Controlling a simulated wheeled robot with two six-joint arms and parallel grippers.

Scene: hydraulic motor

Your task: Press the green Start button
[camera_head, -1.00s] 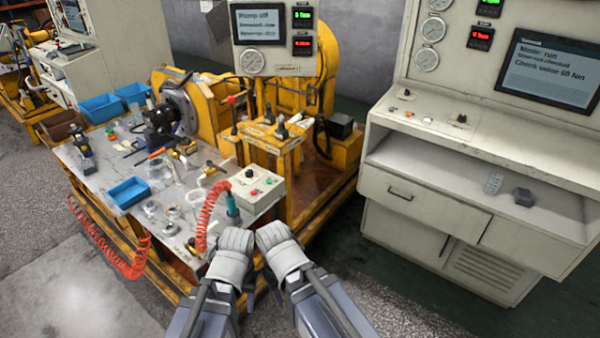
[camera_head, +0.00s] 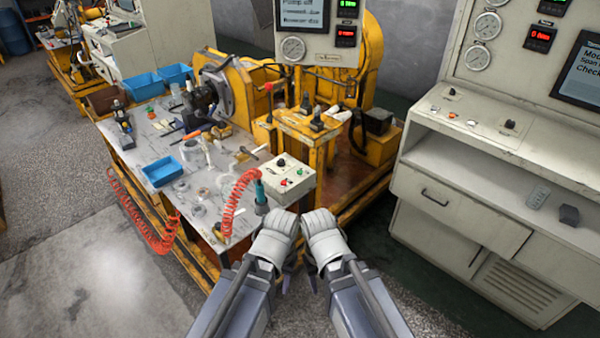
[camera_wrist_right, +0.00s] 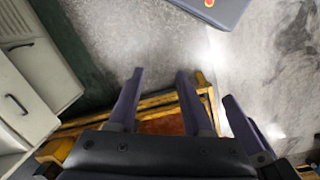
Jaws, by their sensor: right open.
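The green button (camera_head: 299,172) is on top of a small pale control box (camera_head: 298,185) at the table's near right corner. A red button (camera_head: 284,183) and a dark knob sit on the same box. My left gripper (camera_head: 285,282) and right gripper (camera_head: 313,282) are side by side, in front of the box and apart from it. Their fingers point down and are mostly hidden behind the wrists. In the right wrist view my right gripper (camera_wrist_right: 157,88) is open and empty above the floor and a yellow frame. The left gripper's opening cannot be seen.
A red coiled hose (camera_head: 232,200) with a teal nozzle (camera_head: 260,193) is left of the box. Yellow machinery (camera_head: 305,125) stands behind it. Parts and blue bins (camera_head: 160,170) cover the table. A large pale console (camera_head: 470,190) stands at right, beyond a floor gap.

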